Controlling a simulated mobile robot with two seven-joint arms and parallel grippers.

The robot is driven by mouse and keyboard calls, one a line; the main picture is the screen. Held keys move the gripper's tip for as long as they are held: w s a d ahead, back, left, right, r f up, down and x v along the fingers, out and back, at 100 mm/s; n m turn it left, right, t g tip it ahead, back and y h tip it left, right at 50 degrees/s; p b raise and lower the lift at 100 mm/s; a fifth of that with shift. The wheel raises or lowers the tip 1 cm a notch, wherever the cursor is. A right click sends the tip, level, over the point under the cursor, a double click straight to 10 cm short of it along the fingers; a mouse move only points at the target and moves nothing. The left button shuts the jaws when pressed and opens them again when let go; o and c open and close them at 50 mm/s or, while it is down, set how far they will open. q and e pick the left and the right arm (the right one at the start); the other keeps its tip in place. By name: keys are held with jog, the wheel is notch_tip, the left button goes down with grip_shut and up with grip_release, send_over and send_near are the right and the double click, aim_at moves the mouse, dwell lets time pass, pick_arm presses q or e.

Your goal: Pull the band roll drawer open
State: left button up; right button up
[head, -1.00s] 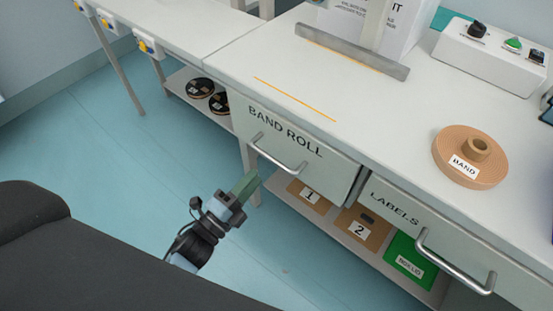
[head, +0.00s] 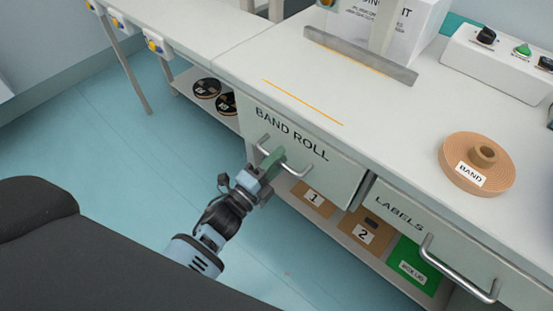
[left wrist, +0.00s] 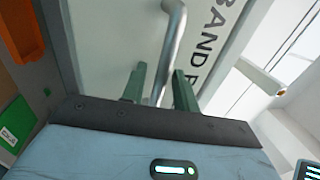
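The band roll drawer (head: 325,175) has a pale front marked BAND ROLL and sits under the bench top, seemingly closed. Its metal bar handle (head: 296,172) also shows in the left wrist view (left wrist: 172,42). My left gripper (head: 273,158) is at the handle, its green fingertips overlapping the bar in the head view. In the left wrist view, the fingers (left wrist: 159,86) are apart, with the bar running between them and a gap visible beside it. Contact with the bar cannot be told. My right gripper is not in view.
The labels drawer (head: 400,215) with its own handle (head: 455,272) is to the right. Below, a shelf holds boxes 1 (head: 314,199) and 2 (head: 366,232) and a green box (head: 412,265). A band roll (head: 477,165) lies on the bench top. The floor at left is clear.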

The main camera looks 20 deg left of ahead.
pick_arm(q)
grip_shut()
jog(key=shift+s+a, duration=0.1)
jog(key=shift+s, duration=0.05)
jog(key=r+p+v, duration=0.1)
jog(key=r+v, duration=0.1)
jog(key=v, duration=1.1)
jog(key=s+r+p+v, duration=0.1)
jog(key=r+p+v, duration=0.1)
jog(key=v, duration=1)
jog(key=shift+s+a+r, duration=0.25)
jog(key=shift+s+r, duration=0.1)
jog(key=shift+r, duration=0.1)
grip_release()
